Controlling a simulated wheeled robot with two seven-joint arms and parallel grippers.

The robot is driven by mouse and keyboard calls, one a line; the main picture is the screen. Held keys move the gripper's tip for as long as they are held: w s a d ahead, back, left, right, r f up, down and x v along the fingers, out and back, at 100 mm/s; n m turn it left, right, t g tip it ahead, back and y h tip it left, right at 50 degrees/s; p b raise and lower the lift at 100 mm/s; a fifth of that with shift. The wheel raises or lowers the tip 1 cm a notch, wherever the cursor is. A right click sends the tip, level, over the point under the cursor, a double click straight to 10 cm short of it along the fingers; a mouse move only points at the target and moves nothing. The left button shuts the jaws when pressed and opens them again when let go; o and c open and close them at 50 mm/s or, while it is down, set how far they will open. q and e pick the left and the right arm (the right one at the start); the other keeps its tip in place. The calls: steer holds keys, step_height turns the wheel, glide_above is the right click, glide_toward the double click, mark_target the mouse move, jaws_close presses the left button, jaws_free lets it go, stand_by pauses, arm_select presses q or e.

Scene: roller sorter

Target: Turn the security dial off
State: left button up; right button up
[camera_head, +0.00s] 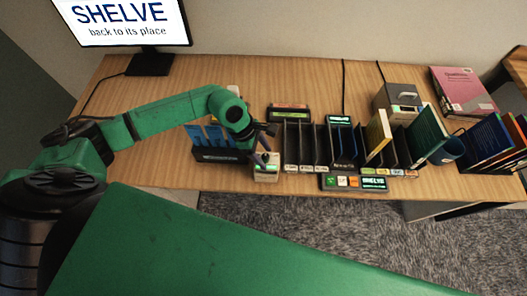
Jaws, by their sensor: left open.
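A small beige box (266,174) stands near the front edge of the desk, with a small lit greenish display on its front. It may carry the security dial; its top is partly covered by my left gripper, so the dial and its setting cannot be made out. My left gripper (264,152) is open and points down just above this box, at its top. Whether the fingers touch anything is too small to tell. My right gripper is not in view.
A dark holder with blue cards (207,153) stands left of the box. A black slotted sorter (318,147) is close on the right, with a control panel (354,183) before it. A monitor (128,22) reads "SHELVE back to its place". The left desk surface is clear.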

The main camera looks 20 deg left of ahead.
arm_select(q)
jaws_close()
steer(key=shift+n, duration=0.4)
steer(key=n+t+b, duration=0.1)
steer(key=n, duration=0.1)
steer(key=shift+n, duration=0.3)
steer(key=n+t+b, duration=0.1)
steer(key=n, duration=0.1)
steer(key=shift+s+d+n+y, duration=0.1)
steer(key=shift+n+y, duration=0.2)
steer(key=shift+n, duration=0.1)
steer(key=n+t+y+b, duration=0.1)
steer(key=n+b, duration=0.1)
steer(key=n, duration=0.1)
steer(key=shift+n+t+b, duration=0.3)
steer(key=shift+n+b, duration=0.25)
steer(key=shift+n, duration=0.35)
steer(key=shift+r+y, duration=0.1)
steer(key=shift+y, duration=0.2)
